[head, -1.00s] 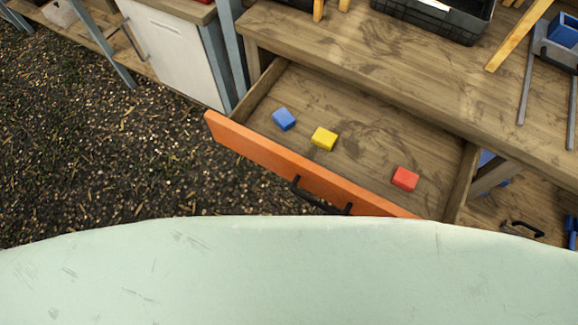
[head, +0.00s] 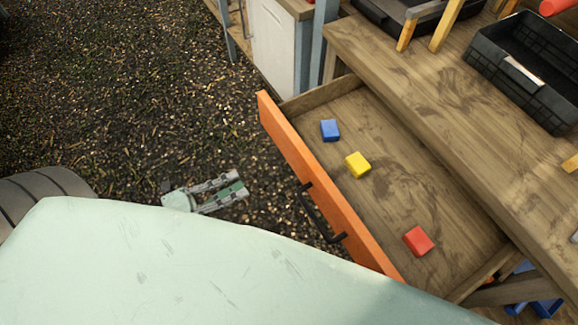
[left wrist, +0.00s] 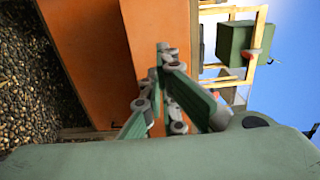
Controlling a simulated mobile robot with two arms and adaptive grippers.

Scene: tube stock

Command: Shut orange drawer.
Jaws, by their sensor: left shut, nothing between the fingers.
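The orange drawer (head: 300,160) stands pulled out from under the wooden workbench, its orange front facing the lower left with a black bar handle (head: 318,212) on it. Inside lie a blue block (head: 330,130), a yellow block (head: 357,165) and a red block (head: 418,241). My left gripper (head: 242,189) is shut and empty, over the gravel left of the drawer front and apart from it. The left wrist view shows its fingers (left wrist: 160,62) with orange panels (left wrist: 90,50) beyond them. My right gripper is not in view.
The workbench top (head: 400,70) holds a black crate (head: 525,65) and yellow wooden legs. A white cabinet (head: 272,45) stands at the back. Gravel ground (head: 130,110) is open left of the drawer. A dark tyre (head: 45,190) shows at the left edge.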

